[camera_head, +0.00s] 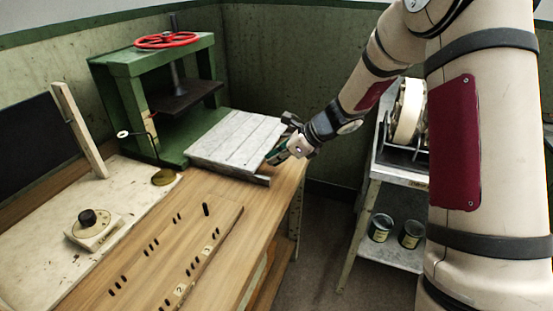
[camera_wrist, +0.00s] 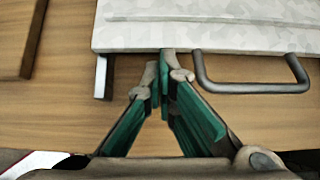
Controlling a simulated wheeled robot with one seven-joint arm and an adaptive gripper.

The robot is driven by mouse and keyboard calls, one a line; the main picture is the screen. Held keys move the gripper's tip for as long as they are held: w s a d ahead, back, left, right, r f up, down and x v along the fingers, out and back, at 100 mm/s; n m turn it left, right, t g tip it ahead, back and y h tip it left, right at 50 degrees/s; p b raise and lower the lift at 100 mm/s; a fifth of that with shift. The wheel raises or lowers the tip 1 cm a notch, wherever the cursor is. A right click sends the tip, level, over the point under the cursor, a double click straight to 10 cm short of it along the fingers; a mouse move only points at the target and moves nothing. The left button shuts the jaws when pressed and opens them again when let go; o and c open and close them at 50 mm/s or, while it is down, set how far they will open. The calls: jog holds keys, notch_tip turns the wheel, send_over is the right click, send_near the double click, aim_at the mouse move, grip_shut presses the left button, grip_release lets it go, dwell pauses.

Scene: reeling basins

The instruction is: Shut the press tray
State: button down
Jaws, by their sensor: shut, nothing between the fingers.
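The green press (camera_head: 150,95) with a red handwheel (camera_head: 168,40) stands on the wooden bench at the back left. Its pale grey press tray (camera_head: 232,138) sticks out far to the right of the frame. In the wrist view the tray (camera_wrist: 210,38) shows its front edge and a dark bar handle (camera_wrist: 250,88). My gripper (camera_head: 277,155) is shut and empty at the tray's outer end. In the wrist view its fingertips (camera_wrist: 167,70) are at the front edge, left of the handle; I cannot tell whether they touch it. The handle is hidden in the head view.
A wooden board with slots (camera_head: 175,255) lies at the bench's front. A dial box (camera_head: 95,228) and a brass disc (camera_head: 164,177) are on the pale board at left. A shelf trolley (camera_head: 400,170) with tins stands right, across a floor gap.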

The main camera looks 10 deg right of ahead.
aim_at(205, 143)
jog(key=w+a, duration=0.4)
jog(key=a, duration=0.2)
jog(key=w+a, duration=0.5)
jog(key=a, duration=0.1)
jog(key=w+a, duration=0.4)
jog(key=a, duration=0.3)
jog(key=shift+w, duration=0.15)
jog(key=shift+d+f, duration=0.1)
